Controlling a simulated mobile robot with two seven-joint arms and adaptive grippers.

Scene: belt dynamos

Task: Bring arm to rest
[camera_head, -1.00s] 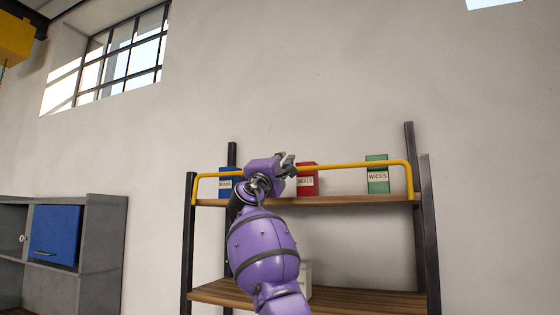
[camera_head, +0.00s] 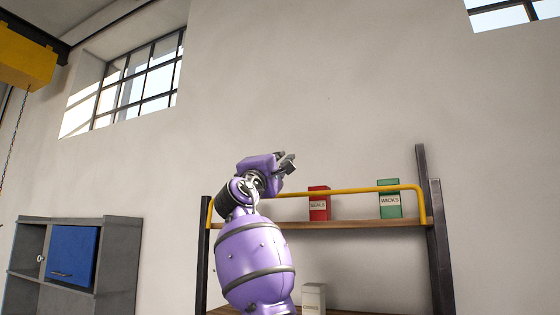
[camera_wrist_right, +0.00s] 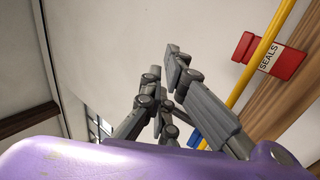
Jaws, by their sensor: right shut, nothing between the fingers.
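My right arm, purple with dark bands, rises in the middle of the head view in front of the shelf. Its gripper (camera_head: 288,162) is above the yellow rail, shut and empty, apart from the boxes. In the right wrist view the grey fingers (camera_wrist_right: 168,92) also show, with nothing held between them. My left gripper is not in view.
A shelf unit with a yellow rail (camera_head: 350,190) holds a red SEALS box (camera_head: 319,204) and a green WICKS box (camera_head: 389,199). A pale box (camera_head: 313,297) sits on the lower board. A grey cabinet with a blue door (camera_head: 73,256) stands left. The wall above is clear.

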